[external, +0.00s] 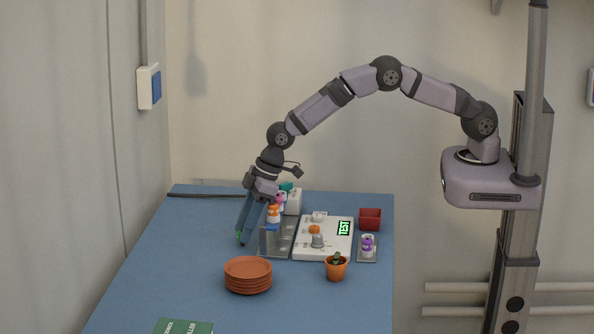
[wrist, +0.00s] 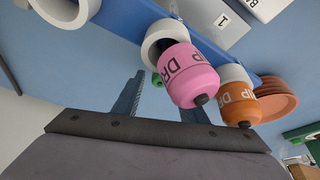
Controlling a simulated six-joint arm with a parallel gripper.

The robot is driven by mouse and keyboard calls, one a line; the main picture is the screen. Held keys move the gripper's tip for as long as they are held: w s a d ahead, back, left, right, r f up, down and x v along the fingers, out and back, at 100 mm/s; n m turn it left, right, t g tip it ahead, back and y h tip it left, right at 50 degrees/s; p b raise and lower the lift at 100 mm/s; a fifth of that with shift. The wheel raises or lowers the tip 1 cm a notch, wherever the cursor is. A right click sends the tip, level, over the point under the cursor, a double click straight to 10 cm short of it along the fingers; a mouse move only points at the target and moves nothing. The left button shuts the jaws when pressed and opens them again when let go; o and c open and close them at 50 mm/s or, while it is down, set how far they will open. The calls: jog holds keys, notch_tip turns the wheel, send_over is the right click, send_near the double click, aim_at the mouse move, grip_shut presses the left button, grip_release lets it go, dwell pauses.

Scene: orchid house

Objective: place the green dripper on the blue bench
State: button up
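My gripper (external: 243,236) points down at the left part of the blue bench (external: 185,265), its fingertips low near the surface. A small green patch, seemingly the green dripper (external: 239,237), shows at the fingertips. In the wrist view, the green dripper (wrist: 155,79) shows between the two separated fingers, partly hidden behind a white ring and the pink dripper. I cannot tell whether the fingers press on it or whether it touches the bench. The pink dripper (wrist: 190,76) and orange dripper (wrist: 239,104) sit in white rings on a blue bar, close to the right finger.
Right of my gripper are a grey tray (external: 270,248), a white board (external: 305,253) marked TEST, a red box (external: 370,218) and a purple dripper (external: 367,246). Stacked terracotta saucers (external: 248,276) and a potted cactus (external: 337,268) stand in front.

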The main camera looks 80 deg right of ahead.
jog(key=b+v, duration=0.3)
jog(key=v, duration=0.9)
jog(key=shift+s+d+r, duration=0.1)
jog(key=shift+r, duration=0.05)
jog(key=shift+m, duration=0.5)
jog(key=s+d, duration=0.1)
jog(key=s, duration=0.1)
jog(key=s+d+r, duration=0.1)
jog(key=s, duration=0.1)
jog(key=shift+d+r+b, duration=0.15)
jog(key=shift+d+b, duration=0.2)
jog(key=shift+d, duration=0.05)
jog(key=s+d+f+m+g, duration=0.1)
jog(key=s+d, duration=0.3)
jog(key=s, duration=0.6)
jog(key=s+d+f+m+g+h, duration=0.1)
jog(key=s+d+f, duration=0.2)
jog(key=s, duration=0.7)
jog(key=s+d+f+m+g, duration=0.1)
jog(key=s+d+f+g, duration=0.1)
jog(key=s+d, duration=0.4)
jog(key=s, duration=0.4)
jog(key=shift+m+h+p, duration=0.3)
jog(key=shift+p, duration=0.1)
